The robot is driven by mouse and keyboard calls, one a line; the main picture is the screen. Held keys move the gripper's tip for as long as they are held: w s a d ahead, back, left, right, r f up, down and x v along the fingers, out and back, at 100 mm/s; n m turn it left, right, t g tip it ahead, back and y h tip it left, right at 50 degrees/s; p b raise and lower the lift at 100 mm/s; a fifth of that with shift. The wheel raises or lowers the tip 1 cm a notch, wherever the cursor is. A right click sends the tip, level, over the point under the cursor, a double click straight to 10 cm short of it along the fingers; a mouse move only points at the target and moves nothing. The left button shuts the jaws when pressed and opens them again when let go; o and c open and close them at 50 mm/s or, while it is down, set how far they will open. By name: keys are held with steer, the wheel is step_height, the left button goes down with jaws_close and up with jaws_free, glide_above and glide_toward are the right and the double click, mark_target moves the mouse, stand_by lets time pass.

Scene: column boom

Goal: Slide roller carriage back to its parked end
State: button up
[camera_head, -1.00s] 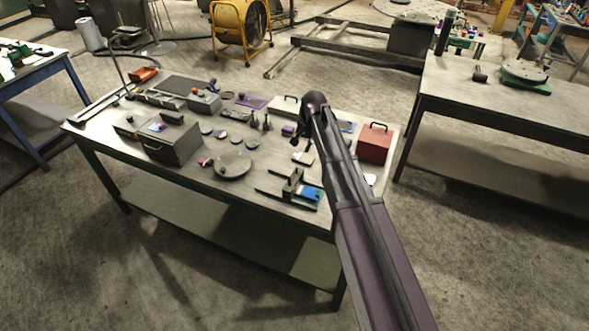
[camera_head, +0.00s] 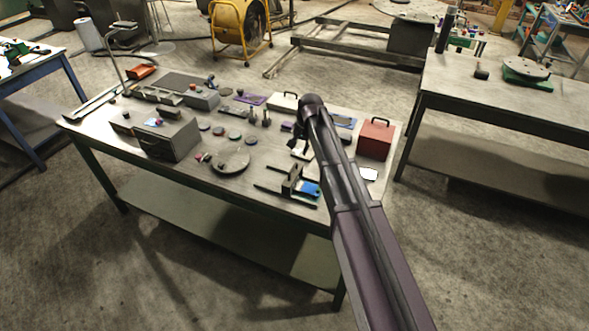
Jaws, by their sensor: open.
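A small dark assembly with two parallel rail-like bars and an upright block (camera_head: 291,180) stands near the front edge of the workbench, right of centre. It looks like the roller carriage on its track, but it is too small to be sure. A blue piece (camera_head: 309,189) sits at its right side. My gripper (camera_head: 299,150) hangs at the end of my arm, above the bench and behind this assembly in the picture. It is open, small and dark, partly hidden by my arm's end. I see no contact between it and the assembly.
A red toolbox (camera_head: 376,139) stands right of my arm. A round grey plate (camera_head: 230,162) and a grey drawer box (camera_head: 168,139) lie left. Small discs and upright pegs stand mid-bench. A second bench (camera_head: 500,100) is at right.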

steer(key=b, duration=0.9)
glide_above(293, 176)
steer(key=w, duration=0.1)
steer(key=shift+d+f, duration=0.15)
steer(key=shift+f, duration=4.4)
jaws_close()
